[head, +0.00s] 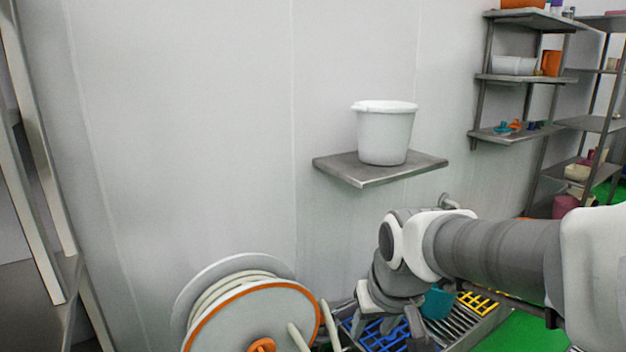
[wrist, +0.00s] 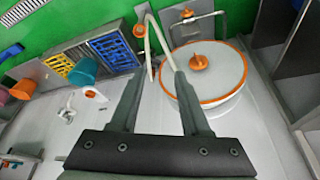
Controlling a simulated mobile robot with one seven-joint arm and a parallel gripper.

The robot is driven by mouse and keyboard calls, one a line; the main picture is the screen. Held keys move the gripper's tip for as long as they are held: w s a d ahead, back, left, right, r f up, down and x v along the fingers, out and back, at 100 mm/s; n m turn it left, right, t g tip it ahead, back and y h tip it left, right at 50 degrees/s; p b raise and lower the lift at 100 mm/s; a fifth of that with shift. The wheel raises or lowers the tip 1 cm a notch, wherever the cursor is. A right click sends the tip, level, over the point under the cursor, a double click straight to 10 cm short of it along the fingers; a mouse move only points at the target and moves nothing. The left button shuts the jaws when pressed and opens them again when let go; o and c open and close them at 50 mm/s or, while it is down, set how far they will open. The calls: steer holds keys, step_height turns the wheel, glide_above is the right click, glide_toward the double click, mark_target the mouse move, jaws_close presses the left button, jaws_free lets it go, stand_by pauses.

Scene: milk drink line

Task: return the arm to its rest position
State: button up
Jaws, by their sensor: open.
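My gripper (head: 390,326) is low in the head view, at the end of my grey and white arm, which reaches in from the right. It points downward in front of a metal rack. In the wrist view the two dark fingers of my gripper (wrist: 160,76) stand apart with nothing held between them. A hose reel (wrist: 215,85) with an orange rim lies beyond the right finger, and its bent pipe passes behind the fingertips. I cannot tell how close the fingertips are to the pipe.
The hose reel (head: 255,318) is left of my gripper. A blue grid (head: 385,337), a yellow grid (head: 478,302) and a teal cup (head: 437,304) are by the rack. A white bucket (head: 386,135) stands on a wall shelf (head: 362,180) above my arm. Shelving (head: 522,79) is at right.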

steer(key=s+d+r+m+t, duration=0.1)
steer(key=s+d+r, duration=0.1)
steer(key=s, duration=0.4)
steer(key=s+d+r+m, duration=0.1)
steer(key=s+d+r, duration=0.15)
steer(key=s, duration=0.25)
step_height(320, 180, up, 18)
steer(key=p, duration=1.9)
steer(key=shift+s+d+r+h, duration=0.15)
steer(key=shift+s+r+h, duration=0.1)
steer(key=shift+s+h, duration=0.15)
